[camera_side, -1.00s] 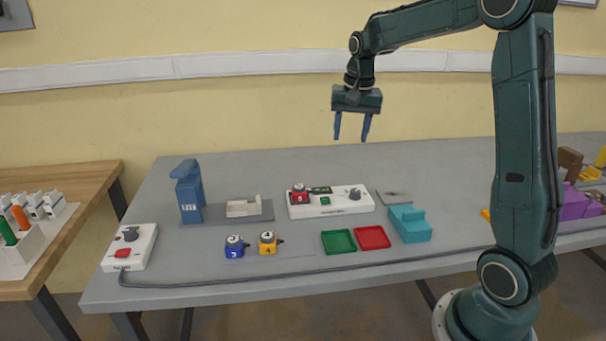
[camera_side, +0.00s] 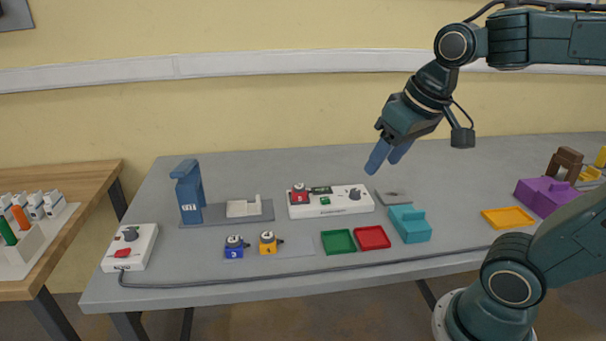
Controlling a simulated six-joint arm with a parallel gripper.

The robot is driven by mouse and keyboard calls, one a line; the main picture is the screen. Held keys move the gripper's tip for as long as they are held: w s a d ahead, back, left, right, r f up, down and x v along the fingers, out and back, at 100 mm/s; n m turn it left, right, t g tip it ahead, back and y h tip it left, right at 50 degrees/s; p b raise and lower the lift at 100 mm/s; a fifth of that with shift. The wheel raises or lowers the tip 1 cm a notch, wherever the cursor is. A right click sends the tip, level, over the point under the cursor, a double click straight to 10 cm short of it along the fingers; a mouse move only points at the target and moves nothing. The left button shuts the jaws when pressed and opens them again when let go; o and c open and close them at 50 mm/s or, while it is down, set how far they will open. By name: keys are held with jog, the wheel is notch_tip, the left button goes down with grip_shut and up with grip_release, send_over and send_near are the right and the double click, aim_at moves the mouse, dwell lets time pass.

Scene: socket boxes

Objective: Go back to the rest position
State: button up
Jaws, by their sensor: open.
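My gripper (camera_side: 388,158) is open and empty, with its blue fingers pointing down and left. It hangs in the air above the right part of the grey table (camera_side: 300,170), in front of the wall. It touches nothing. My arm is bent back, with the forearm at the upper right of the view.
A white box (camera_side: 335,207) holds a red socket block (camera_side: 299,193). Blue (camera_side: 234,248) and yellow (camera_side: 268,243) blocks, green (camera_side: 338,241) and red (camera_side: 372,237) trays, a teal box (camera_side: 409,224), a blue press (camera_side: 188,192), a white switch box (camera_side: 130,247) and a purple box (camera_side: 545,195) stand around.

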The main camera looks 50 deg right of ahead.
jog(key=s+a+f+n+t, duration=0.1)
jog(key=s+a+f+n, duration=0.1)
jog(key=s, duration=0.3)
jog(key=shift+s+a+n, duration=0.25)
jog(key=shift+a+n, duration=0.05)
